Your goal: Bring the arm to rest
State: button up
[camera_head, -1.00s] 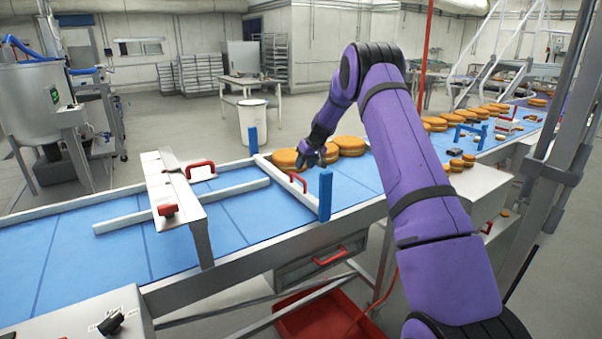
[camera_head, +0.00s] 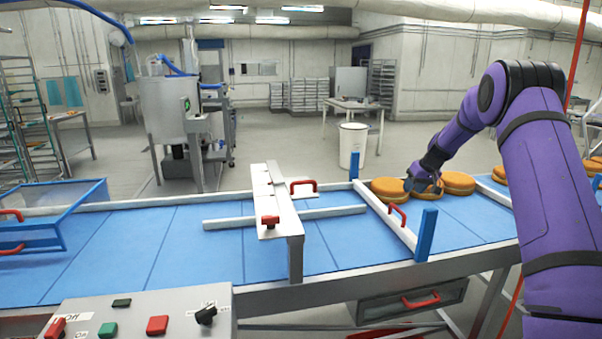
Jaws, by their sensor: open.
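My purple arm rises on the right of the head view, bends at the top and reaches down to the left. My gripper (camera_head: 422,186) is at the end of it, low over the round cakes on the belt. It is small and dark here, and its fingers are hard to make out. Several golden filled rounds (camera_head: 458,183) sit beside and behind it, next to a pale cross bar. I cannot tell whether the gripper touches a round. Nothing shows held in it.
The blue conveyor belt (camera_head: 180,245) runs across the view. A white guide frame with red handles (camera_head: 280,212) spans it. A blue post (camera_head: 427,235) stands at the near edge. A control panel (camera_head: 150,318) is in front. A blue-rimmed bin (camera_head: 60,215) is at left.

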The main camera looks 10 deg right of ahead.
jog(key=s+a+r, duration=0.9)
jog(key=s+r, duration=0.2)
jog(key=s+a+r, duration=0.8)
jog(key=s+r, duration=0.3)
jog(key=r, duration=0.1)
jog(key=s+a, duration=0.2)
jog(key=s, duration=0.8)
jog(key=s+a+f+h, duration=0.1)
jog(key=s+a, duration=0.2)
jog(key=s, duration=0.8)
jog(key=s+a+f+h, duration=0.1)
jog(key=s+a, duration=0.1)
jog(key=s, duration=0.8)
jog(key=shift+s+a+t, duration=0.25)
jog(key=shift+s+t, duration=0.05)
jog(key=shift+t, duration=0.1)
jog(key=shift+o, duration=0.5)
jog(key=shift+w, duration=0.15)
